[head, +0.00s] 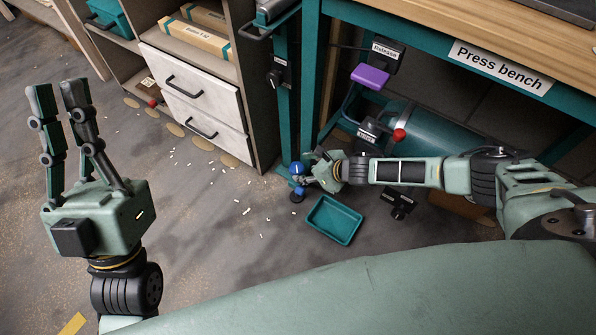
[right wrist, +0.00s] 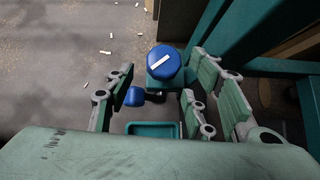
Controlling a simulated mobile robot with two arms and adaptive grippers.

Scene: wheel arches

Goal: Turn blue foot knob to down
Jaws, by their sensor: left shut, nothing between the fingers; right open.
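The blue foot knob (head: 297,168) is low on the front leg of the press bench. In the right wrist view the round blue knob (right wrist: 165,62) shows a white bar, slanted from lower left to upper right. A second, smaller blue part (right wrist: 135,96) shows below it. My right gripper (head: 312,175) is open at the foot of the leg. In the right wrist view its fingers (right wrist: 160,82) stand either side of the knob's line, with no clear contact. My left gripper (head: 57,88) is shut and empty, raised at the left, far from the knob.
A teal tray (head: 335,220) lies on the floor beside my right gripper. A drawer cabinet (head: 195,90) stands left of the bench leg. A purple pedal-like block (head: 370,76) and a red knob (head: 399,135) are under the bench. White bits litter the floor.

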